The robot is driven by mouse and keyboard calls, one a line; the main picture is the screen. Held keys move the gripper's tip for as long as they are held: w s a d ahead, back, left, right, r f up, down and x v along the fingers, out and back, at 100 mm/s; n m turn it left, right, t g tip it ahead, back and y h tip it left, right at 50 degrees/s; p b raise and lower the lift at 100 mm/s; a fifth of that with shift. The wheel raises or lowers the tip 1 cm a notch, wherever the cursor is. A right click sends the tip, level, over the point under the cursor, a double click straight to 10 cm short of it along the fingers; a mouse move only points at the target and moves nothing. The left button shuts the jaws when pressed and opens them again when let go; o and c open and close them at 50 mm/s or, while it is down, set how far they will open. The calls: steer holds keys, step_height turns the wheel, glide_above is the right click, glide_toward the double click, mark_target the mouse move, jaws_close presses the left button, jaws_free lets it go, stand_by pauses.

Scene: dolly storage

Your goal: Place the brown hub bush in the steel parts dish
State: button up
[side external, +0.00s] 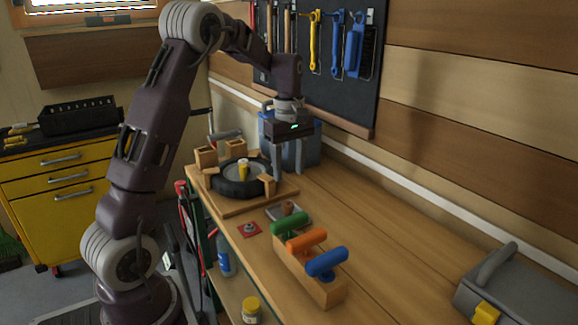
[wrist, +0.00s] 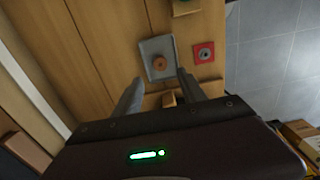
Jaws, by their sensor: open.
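The brown hub bush (side external: 288,208) rests inside the grey steel parts dish (side external: 273,213) on the bench. In the wrist view the bush (wrist: 158,63) sits in the lower middle of the dish (wrist: 150,47), apart from my fingers. My gripper (side external: 289,172) is open and empty, raised above the bench beside the wheel, behind the dish in the side view. In the wrist view my fingertips (wrist: 159,78) stand wide apart, with the dish beyond and between them.
A black wheel with a yellow-topped centre (side external: 243,170) lies on a wooden board left of my gripper. A red square with a grey ring (side external: 249,229) lies near the front edge. A wooden rack with green, orange and blue handles (side external: 306,241) stands right of the dish. A blue bin (side external: 308,143) stands behind.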

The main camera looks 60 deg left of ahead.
steer(key=s+d+r+m+t, duration=0.2)
steer(key=s+d+r+m, duration=0.6)
steer(key=d, duration=0.3)
steer(key=s+d+m+t, duration=0.1)
steer(key=s+d+m, duration=0.4)
steer(key=s, duration=0.3)
steer(key=s+d+m+t, duration=0.2)
steer(key=s+d+m, duration=0.2)
steer(key=s, duration=0.4)
steer(key=shift+d+m+t, duration=0.3)
steer(key=shift+d+m, duration=0.1)
steer(key=shift+m, duration=0.1)
steer(key=shift+w, duration=0.1)
